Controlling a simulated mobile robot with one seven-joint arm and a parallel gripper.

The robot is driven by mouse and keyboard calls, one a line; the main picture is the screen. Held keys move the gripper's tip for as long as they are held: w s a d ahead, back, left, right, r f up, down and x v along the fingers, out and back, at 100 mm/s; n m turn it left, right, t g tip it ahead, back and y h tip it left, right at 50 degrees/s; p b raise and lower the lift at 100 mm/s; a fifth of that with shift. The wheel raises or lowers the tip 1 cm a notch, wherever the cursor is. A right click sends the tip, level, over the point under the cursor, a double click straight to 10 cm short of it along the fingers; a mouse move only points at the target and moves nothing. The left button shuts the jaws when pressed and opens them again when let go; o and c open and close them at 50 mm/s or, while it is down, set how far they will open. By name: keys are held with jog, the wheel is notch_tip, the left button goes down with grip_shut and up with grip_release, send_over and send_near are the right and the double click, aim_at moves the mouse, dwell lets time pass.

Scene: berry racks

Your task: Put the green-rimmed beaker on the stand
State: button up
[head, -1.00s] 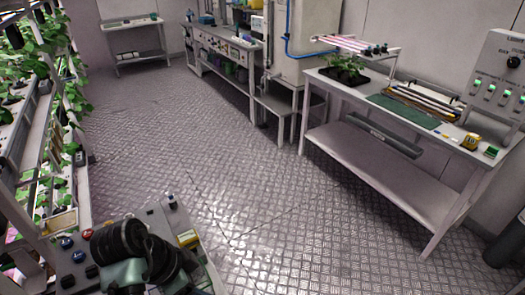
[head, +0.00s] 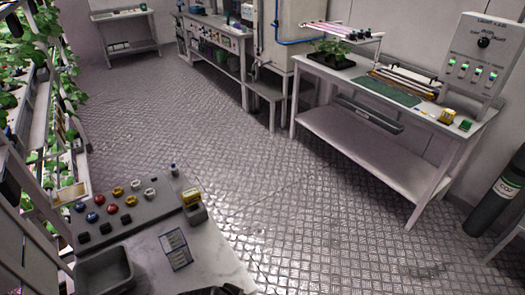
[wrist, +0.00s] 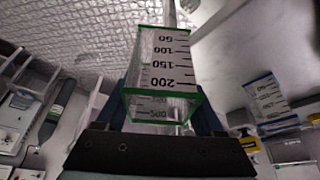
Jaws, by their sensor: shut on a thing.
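In the wrist view a clear square-sided beaker with a green rim (wrist: 163,72) and black volume marks is held between the dark fingers of my gripper (wrist: 165,112). My gripper is shut on it, and the dark gripper body hides what lies below. The held beaker does not show clearly in the head view. A second clear marked container (wrist: 268,97) appears at the right in the wrist view, apart from the held one. I cannot tell which thing is the stand.
In the head view a near bench (head: 205,262) carries a grey panel with several colored knobs, a grey tray (head: 104,270) and a small card (head: 175,248). A white table (head: 350,150) stands right, with a gas cylinder (head: 492,195) beside it. The metal floor between is clear.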

jog(key=s+d+f+n+y, duration=0.1)
jog(key=s+d+n, duration=0.3)
jog(key=d, duration=0.1)
jog(key=shift+f+y, duration=0.15)
jog(key=shift+y, duration=0.25)
jog(key=shift+s, duration=0.1)
